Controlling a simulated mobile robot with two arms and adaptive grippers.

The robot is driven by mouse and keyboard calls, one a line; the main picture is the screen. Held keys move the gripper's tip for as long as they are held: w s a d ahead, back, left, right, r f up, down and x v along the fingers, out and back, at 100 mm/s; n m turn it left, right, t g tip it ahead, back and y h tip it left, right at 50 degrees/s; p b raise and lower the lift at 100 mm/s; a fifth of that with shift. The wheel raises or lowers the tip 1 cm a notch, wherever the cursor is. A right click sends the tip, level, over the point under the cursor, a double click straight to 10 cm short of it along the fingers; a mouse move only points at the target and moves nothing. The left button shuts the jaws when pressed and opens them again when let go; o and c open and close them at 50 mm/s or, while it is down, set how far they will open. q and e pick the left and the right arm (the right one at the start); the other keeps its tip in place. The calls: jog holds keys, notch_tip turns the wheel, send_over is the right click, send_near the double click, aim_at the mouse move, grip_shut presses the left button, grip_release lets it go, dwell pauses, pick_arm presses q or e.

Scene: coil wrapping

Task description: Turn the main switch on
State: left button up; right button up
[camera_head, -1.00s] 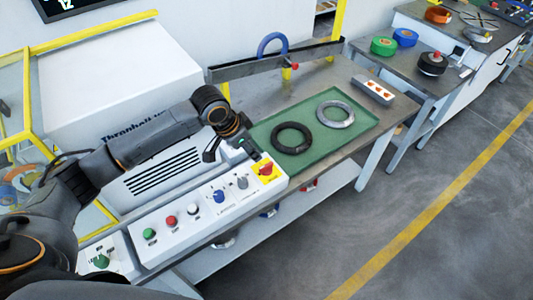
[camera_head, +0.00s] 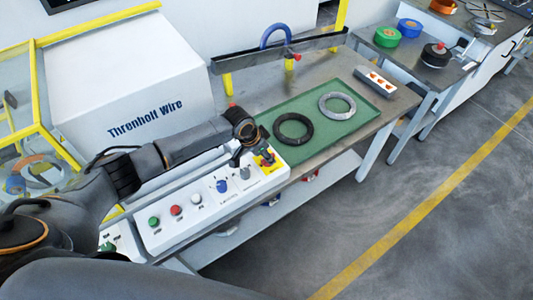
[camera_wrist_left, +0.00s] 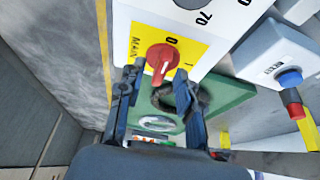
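The main switch (camera_wrist_left: 161,60) is a red rotary knob on a yellow plate (camera_wrist_left: 142,42) marked MAIN, 0 and 1. In the left wrist view its grip lies roughly lengthwise, with its upper end near the 0. In the head view the switch (camera_head: 267,160) is at the right end of the white control panel (camera_head: 180,225), partly hidden by my gripper. My left gripper (camera_wrist_left: 157,76) is open, its two fingers on either side of the knob's lower end. I cannot tell whether they touch it. My right gripper is not in view.
Green, red, white and blue controls line the panel left of the switch. A green mat (camera_head: 315,140) with a black coil (camera_head: 293,129) and a grey coil (camera_head: 337,105) lies behind it.

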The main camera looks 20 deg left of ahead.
pick_arm(q)
jog(key=shift+w+f, duration=0.15)
jog(key=shift+f, duration=0.15)
grip_shut()
